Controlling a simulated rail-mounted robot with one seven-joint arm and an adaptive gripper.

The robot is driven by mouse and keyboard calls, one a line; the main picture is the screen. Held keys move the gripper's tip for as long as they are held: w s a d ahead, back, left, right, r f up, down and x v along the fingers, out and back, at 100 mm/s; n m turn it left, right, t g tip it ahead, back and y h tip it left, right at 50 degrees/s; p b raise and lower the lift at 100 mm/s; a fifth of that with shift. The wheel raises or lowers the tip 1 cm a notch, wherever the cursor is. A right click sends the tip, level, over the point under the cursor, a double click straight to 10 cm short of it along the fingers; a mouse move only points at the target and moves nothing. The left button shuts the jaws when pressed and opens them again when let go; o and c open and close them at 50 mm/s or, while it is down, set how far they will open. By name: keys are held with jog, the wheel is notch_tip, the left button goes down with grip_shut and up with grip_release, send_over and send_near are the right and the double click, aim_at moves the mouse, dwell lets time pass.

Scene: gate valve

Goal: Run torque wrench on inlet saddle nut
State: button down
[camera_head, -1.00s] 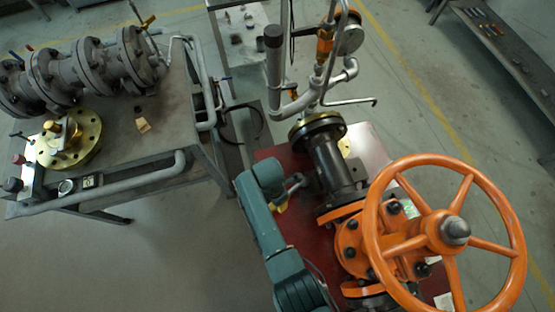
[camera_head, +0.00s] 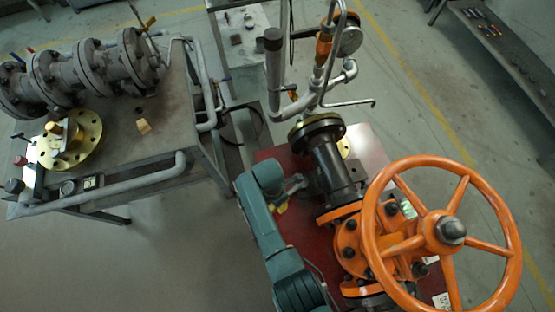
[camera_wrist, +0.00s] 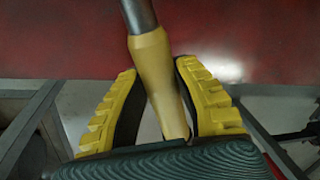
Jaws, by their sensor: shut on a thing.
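My gripper (camera_wrist: 157,72) is closed around the yellow handle of a tool that looks like the torque wrench (camera_wrist: 152,52). Its grey shaft runs up out of the wrist view over a dark red surface. In the head view my gripper (camera_head: 281,208) is small and partly hidden beside my teal arm, low at the left of the black inlet pipe (camera_head: 333,170). The grey wrench shaft (camera_head: 294,187) points toward that pipe. The wrench head and the inlet saddle nut cannot be made out; whether they touch cannot be told.
The orange valve handwheel (camera_head: 447,232) stands right of the pipe, above the orange valve body (camera_head: 350,240). Grey piping with a gauge (camera_head: 349,40) rises behind. A steel bench (camera_head: 165,115) with a flanged pipe assembly (camera_head: 85,70) is at left. Open floor lies front left.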

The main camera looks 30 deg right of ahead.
jog(key=shift+w+r, duration=0.15)
jog(key=shift+r, duration=0.1)
dwell(0.5)
jog(key=shift+r+p, duration=2.05)
jog(key=shift+p, duration=0.2)
